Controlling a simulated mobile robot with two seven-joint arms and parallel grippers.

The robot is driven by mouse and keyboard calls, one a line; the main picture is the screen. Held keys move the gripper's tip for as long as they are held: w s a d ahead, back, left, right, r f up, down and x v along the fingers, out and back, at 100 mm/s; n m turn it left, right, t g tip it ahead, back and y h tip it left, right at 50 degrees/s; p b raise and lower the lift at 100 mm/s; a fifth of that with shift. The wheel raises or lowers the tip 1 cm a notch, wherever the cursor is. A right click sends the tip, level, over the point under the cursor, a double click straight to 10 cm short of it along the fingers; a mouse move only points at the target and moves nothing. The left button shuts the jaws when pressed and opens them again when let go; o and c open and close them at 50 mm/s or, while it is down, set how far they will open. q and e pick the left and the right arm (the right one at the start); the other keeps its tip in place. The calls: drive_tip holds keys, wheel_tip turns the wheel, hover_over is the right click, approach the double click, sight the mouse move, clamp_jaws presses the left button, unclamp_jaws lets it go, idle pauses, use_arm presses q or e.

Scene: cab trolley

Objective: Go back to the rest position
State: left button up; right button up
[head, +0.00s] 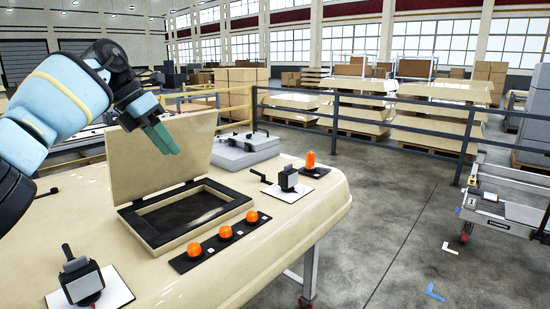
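My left arm comes in from the left, and its gripper (163,139) is in the air in front of the raised hatch lid (150,165). Its green fingers point down and to the right and overlap from this side, so any gap between them is hidden. Nothing shows hanging from them. The lid stands upright at the back of the dark-rimmed hatch frame (158,236) on the cream cab panel (250,278). My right gripper is not in view.
The panel carries orange buttons (225,232), a lever switch (288,180), an orange lamp (310,160) and a black switch (82,280) at the front left. A grey railing (400,103) runs behind. The floor (390,225) to the right is clear up to a metal cart (505,205).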

use_arm(q)
drive_tip(key=w+d+f+g+h, duration=0.1)
drive_tip(key=w+d+f+h, duration=0.2)
drive_tip(key=d+f, duration=0.55)
drive_tip(key=s+d+f+n+t+h, duration=0.2)
drive_tip(key=s+d+f+n+h, duration=0.4)
drive_tip(key=f, duration=0.5)
drive_tip(key=s+d+f+n+t+h, duration=0.2)
drive_tip(key=s+d+f+n+h, duration=0.15)
drive_tip(key=d+f, duration=0.65)
drive_tip(key=s+a+f+n+t+y, duration=0.55)
drive_tip(key=f+n, duration=0.35)
drive_tip(key=n, duration=0.3)
drive_tip(key=s+a+f+n+t+y, duration=0.5)
drive_tip(key=s+a+f+n+t, duration=0.1)
drive_tip(key=f+n, duration=0.45)
drive_tip(key=s+a+f+n+g+y, duration=0.2)
drive_tip(key=s+a+f+n, duration=0.1)
drive_tip(key=s, duration=0.4)
drive_tip(key=s+a+f+n+g+y, duration=0.1)
drive_tip(key=s+a+f+n+g, duration=0.1)
drive_tip(key=s, duration=0.5)
drive_tip(key=s+a+f+n+g+y, duration=0.2)
drive_tip(key=s+a+f+n, duration=0.3)
drive_tip(key=s, duration=0.3)
drive_tip(key=shift+a+f+g+y, duration=0.3)
drive_tip(key=shift+a+f+g, duration=0.05)
drive_tip(key=shift+f+g, duration=0.1)
